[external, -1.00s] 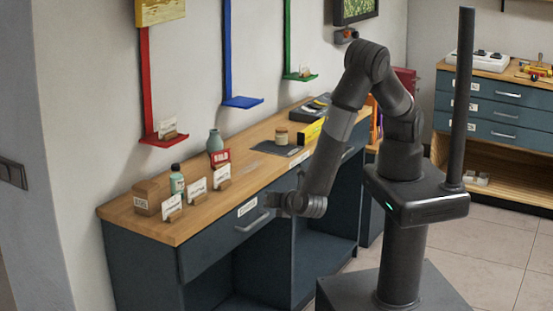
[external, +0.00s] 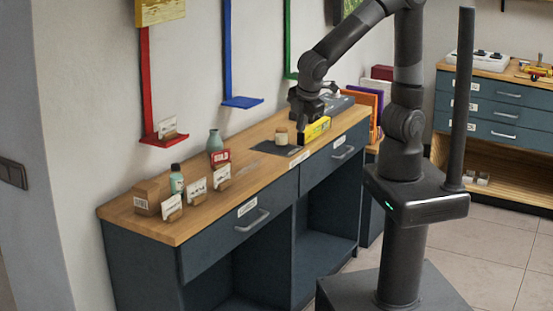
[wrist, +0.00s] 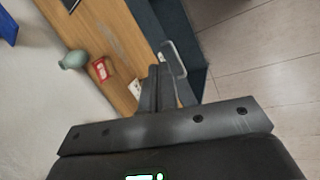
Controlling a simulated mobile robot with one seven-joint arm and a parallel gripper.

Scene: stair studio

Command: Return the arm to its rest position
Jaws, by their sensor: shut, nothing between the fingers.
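My arm is raised and bent over the wooden counter (external: 262,186). In the external view my gripper (external: 302,116) hangs near the counter's far end, above or beside a yellow box (external: 315,130) and a small jar (external: 282,136); I cannot tell the exact gap. In the wrist view my gripper (wrist: 156,72) has its fingers together with nothing between them. The counter top (wrist: 120,45) and a drawer handle (wrist: 174,58) show beyond it.
A green vase (external: 215,141), a red sign (external: 220,156), a bottle (external: 177,179) and several small cards stand on the counter. Red (external: 163,141) and blue (external: 242,102) shelves hang on the wall. The tiled floor at right (external: 510,235) is clear.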

